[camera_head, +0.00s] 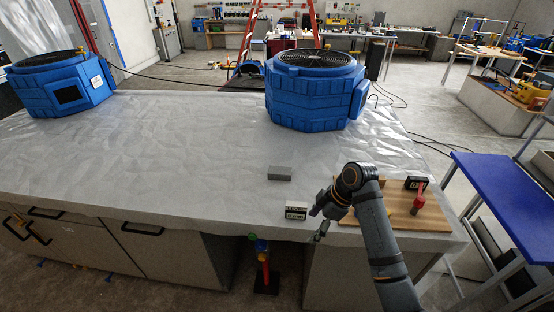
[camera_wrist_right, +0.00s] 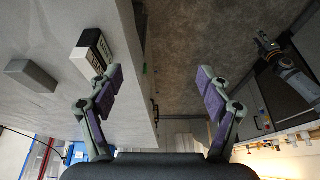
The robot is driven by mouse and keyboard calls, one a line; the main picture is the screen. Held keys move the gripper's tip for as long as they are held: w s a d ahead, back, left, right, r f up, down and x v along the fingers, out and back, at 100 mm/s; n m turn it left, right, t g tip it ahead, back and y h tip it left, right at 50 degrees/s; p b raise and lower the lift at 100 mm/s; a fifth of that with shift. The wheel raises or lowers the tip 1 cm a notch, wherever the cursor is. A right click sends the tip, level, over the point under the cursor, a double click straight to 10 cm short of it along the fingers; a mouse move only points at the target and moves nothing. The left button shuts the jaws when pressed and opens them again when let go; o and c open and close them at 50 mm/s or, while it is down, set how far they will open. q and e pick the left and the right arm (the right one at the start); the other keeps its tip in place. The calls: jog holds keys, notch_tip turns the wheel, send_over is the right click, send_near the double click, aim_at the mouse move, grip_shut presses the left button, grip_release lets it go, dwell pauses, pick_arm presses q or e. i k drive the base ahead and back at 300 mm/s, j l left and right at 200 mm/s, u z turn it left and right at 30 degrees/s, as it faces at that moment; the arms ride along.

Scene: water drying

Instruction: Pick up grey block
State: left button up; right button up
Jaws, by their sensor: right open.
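The grey block (camera_head: 279,173) is a small flat box lying on the covered table, left of and beyond my right gripper. It also shows at the left of the right wrist view (camera_wrist_right: 31,75). My right gripper (camera_head: 318,230) is at the table's front edge. It is open and empty, with its two fingers apart in the right wrist view (camera_wrist_right: 158,78). A jointed arm, seemingly my left, shows at the right of that wrist view; its jaws are too small to read. No left gripper shows in the head view.
A white-and-black box (camera_head: 296,212) stands between the block and my right gripper. A wooden board (camera_head: 400,207) with a red-handled clamp (camera_head: 418,198) lies to the right. Two blue fan units (camera_head: 315,92) (camera_head: 60,85) stand farther back.

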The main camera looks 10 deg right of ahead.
aim_at(279, 173)
jog(key=i, duration=1.1)
